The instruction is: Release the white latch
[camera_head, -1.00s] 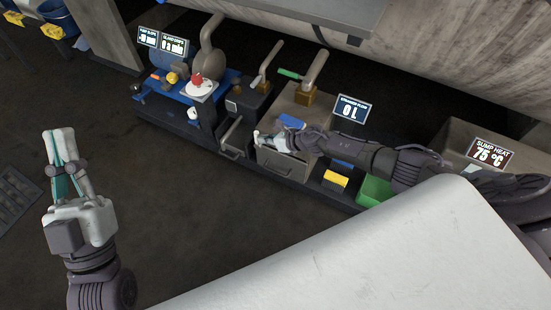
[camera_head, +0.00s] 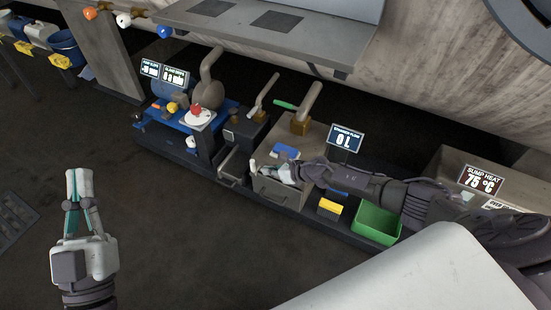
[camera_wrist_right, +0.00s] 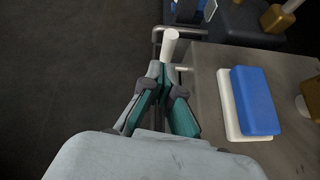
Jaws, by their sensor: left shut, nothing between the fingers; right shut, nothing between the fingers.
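A short white cylindrical piece (camera_wrist_right: 169,45), which looks like the white latch, stands at the near corner of the grey-brown box (camera_wrist_right: 213,85). In the right wrist view it is just beyond my right gripper's closed fingertips (camera_wrist_right: 162,68); whether they touch it I cannot tell. My left gripper (camera_head: 79,177) is shut and empty over open floor at the left.
A blue-and-white block (camera_head: 286,151) lies on the box top. A yellow block (camera_head: 330,206) and an open green bin (camera_head: 376,223) are to the right. A blue pump unit (camera_head: 190,118) stands left.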

